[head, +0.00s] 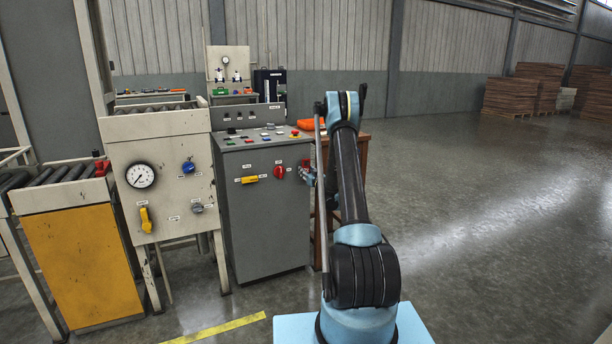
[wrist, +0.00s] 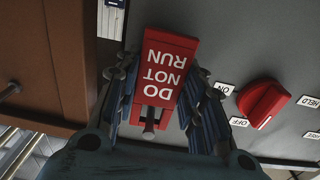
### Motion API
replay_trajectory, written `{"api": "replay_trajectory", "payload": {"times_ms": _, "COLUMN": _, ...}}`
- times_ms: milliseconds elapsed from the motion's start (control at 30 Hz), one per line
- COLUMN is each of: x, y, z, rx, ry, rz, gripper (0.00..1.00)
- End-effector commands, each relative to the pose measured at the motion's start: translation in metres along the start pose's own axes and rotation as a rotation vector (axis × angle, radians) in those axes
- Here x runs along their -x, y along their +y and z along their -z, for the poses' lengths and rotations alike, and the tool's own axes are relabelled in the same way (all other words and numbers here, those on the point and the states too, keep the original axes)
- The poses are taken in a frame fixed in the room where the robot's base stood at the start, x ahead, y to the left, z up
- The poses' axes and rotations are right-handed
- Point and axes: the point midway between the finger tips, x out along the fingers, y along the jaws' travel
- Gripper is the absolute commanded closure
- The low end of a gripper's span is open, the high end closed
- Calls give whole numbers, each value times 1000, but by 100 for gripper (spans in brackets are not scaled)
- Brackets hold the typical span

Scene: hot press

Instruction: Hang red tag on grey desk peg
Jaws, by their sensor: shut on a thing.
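The red tag (wrist: 166,66) with white "DO NOT RUN" lettering sits between the fingers of my gripper (wrist: 155,108) in the wrist view. The gripper is shut on it, and the lettering appears upside down. In the head view my gripper (head: 307,173) is at the right end of the grey desk's front (head: 262,217), right of a red knob (head: 279,172). The tag lies close over or against the grey face; I cannot tell whether it touches. A short dark piece shows below the tag between the fingers; I cannot tell whether it is the peg.
The red knob also shows in the wrist view (wrist: 264,102), right of the fingers, with small white labels around it. A brown wooden table (head: 362,143) stands behind my arm. A yellow handle (head: 249,180) is on the desk front. Open floor lies to the right.

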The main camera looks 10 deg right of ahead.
Motion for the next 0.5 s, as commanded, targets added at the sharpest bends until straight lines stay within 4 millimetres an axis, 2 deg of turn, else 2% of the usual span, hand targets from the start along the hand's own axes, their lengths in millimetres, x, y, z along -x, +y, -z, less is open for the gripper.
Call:
{"api": "replay_trajectory", "payload": {"times_ms": 433, "x": 0, "y": 0, "z": 0, "rx": 0, "ry": 0, "rz": 0, "gripper": 95}}
{"api": "replay_trajectory", "payload": {"times_ms": 467, "x": 0, "y": 0, "z": 0, "rx": 0, "ry": 0, "rz": 0, "gripper": 59}}
{"api": "replay_trajectory", "payload": {"times_ms": 500, "x": 0, "y": 0, "z": 0, "rx": 0, "ry": 0, "rz": 0, "gripper": 50}}
